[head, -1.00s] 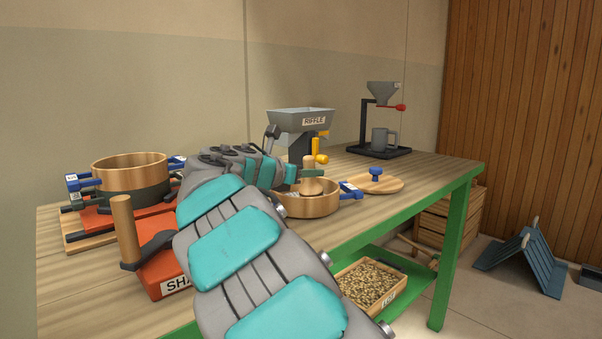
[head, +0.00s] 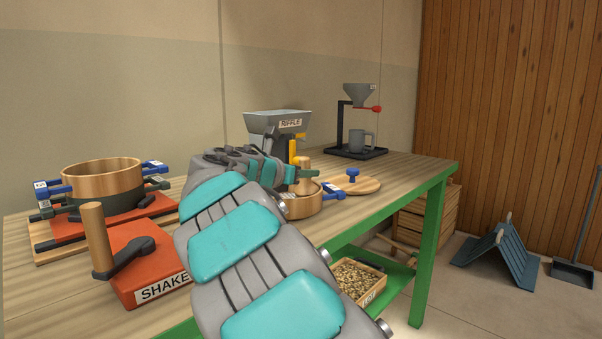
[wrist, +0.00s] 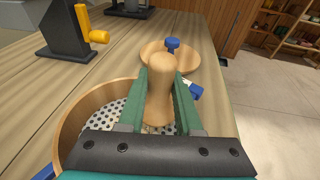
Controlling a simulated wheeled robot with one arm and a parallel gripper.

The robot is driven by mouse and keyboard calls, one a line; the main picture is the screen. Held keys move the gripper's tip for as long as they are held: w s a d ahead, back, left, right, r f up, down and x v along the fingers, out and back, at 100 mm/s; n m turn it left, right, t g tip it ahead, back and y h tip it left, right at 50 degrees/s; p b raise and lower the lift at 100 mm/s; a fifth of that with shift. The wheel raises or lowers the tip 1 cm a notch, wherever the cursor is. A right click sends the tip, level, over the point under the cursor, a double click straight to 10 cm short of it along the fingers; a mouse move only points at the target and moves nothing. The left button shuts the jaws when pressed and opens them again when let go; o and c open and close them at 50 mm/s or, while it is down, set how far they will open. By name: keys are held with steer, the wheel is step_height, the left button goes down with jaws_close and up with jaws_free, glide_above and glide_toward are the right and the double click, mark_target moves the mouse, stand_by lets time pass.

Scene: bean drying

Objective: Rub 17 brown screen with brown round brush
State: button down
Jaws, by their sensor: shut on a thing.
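My gripper (wrist: 160,100) is shut on a brown round brush (wrist: 161,88), with green fingers on either side of its wooden handle. The brush also shows in the head view (head: 305,172). It stands upright over a round wooden screen (wrist: 72,118) with a perforated metal bottom. The screen also shows in the head view (head: 305,205), partly behind my arm. It has blue side handles, and any number on its label is unreadable. The brush's lower end is hidden by my gripper, so I cannot tell whether it touches the mesh.
A wooden lid with a blue knob (head: 352,175) lies just beyond the screen. The riffle (head: 278,125) and a grey mill (head: 359,125) stand farther back. At left are the orange shaker box (head: 140,262) and a stack of screens (head: 103,182). A bean tray (head: 357,282) sits on the lower shelf.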

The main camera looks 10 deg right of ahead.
steer(key=shift+s+d, duration=0.1)
steer(key=shift+s, duration=0.35)
steer(key=shift+s+a+f, duration=0.1)
steer(key=shift+s+a, duration=0.2)
steer(key=shift+a, duration=0.9)
steer(key=shift+s+a, duration=0.3)
steer(key=shift+a, duration=0.85)
steer(key=shift+s+a+f, duration=0.1)
steer(key=shift+s+a, duration=0.2)
steer(key=shift+a, duration=0.9)
steer(key=shift+s+a+r, duration=0.1)
steer(key=shift+s+a, duration=0.15)
steer(key=shift+a, duration=0.6)
steer(key=shift+s+a+r, duration=0.1)
steer(key=shift+s+a, duration=0.1)
steer(key=shift+a, duration=0.6)
step_height(320, 180, up, 6)
steer(key=shift+r, duration=0.1)
step_height(320, 180, up, 3)
steer(key=shift+f, duration=0.1)
